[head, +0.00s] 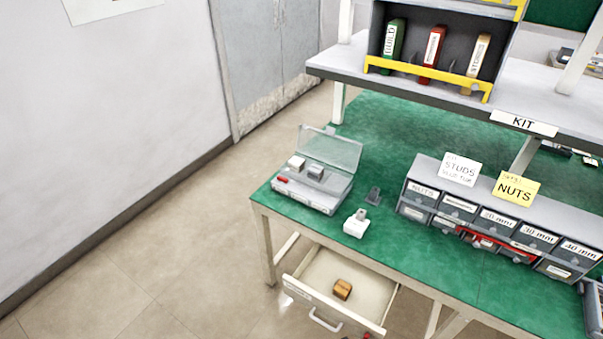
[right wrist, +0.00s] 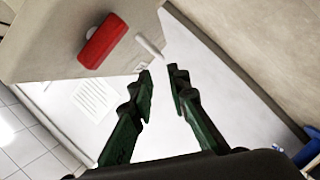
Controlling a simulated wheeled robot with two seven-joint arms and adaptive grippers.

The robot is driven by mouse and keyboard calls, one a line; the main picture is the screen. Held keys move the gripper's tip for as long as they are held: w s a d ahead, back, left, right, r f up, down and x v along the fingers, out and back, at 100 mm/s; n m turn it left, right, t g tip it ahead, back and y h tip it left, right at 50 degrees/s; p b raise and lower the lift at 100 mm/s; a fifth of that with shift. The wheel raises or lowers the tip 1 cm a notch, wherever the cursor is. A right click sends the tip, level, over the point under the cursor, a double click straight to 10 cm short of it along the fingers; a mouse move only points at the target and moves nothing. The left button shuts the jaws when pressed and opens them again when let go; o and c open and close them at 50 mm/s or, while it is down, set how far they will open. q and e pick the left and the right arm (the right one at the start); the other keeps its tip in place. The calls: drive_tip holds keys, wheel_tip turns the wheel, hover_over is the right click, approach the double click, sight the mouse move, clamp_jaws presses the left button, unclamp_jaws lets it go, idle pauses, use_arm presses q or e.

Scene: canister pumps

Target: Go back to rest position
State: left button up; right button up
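My right gripper (right wrist: 160,74) shows in the right wrist view. Its two dark green fingers stand apart with nothing between the tips, so it is open and empty. It is not clearly visible in the head view. My left gripper is in neither view. In the head view, a clear-lidded grey case (head: 312,198) stands open at the left end of the green bench and holds small blocks.
The green bench (head: 400,143) has an open drawer (head: 372,303) with a wooden block (head: 342,289) inside. Labelled grey bins (head: 500,224) stand at right, below a shelf with binders (head: 433,52). Floor at left is clear. A red part (right wrist: 103,40) is near my right gripper.

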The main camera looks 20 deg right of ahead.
drive_tip(key=shift+f, duration=0.1)
drive_tip(key=s+d+f+m+g+h, duration=0.2)
drive_tip(key=s+d+f+m, duration=0.1)
drive_tip(key=f, duration=0.5)
drive_tip(key=s+d+f+m+g+h+p, duration=0.15)
drive_tip(key=s+f, duration=0.25)
drive_tip(key=f, duration=0.5)
drive_tip(key=s+d+f+m+g+h, duration=0.1)
drive_tip(key=s+d+f+m+g, duration=0.2)
drive_tip(key=f, duration=0.5)
drive_tip(key=s+f+m+g, duration=0.2)
drive_tip(key=s+f, duration=0.2)
drive_tip(key=s, duration=0.4)
drive_tip(key=s+f+m+g+h, duration=0.1)
drive_tip(key=s+f+m+g, duration=0.1)
drive_tip(key=s+f, duration=0.3)
drive_tip(key=s+f+m+g+p, duration=0.1)
drive_tip(key=s+f+m+g, duration=0.2)
drive_tip(key=s, duration=1)
wheel_tip(320, 180, down, 2)
drive_tip(key=shift+s+d+f, duration=0.15)
drive_tip(key=shift+d+f, duration=0.1)
drive_tip(key=shift+d, duration=0.1)
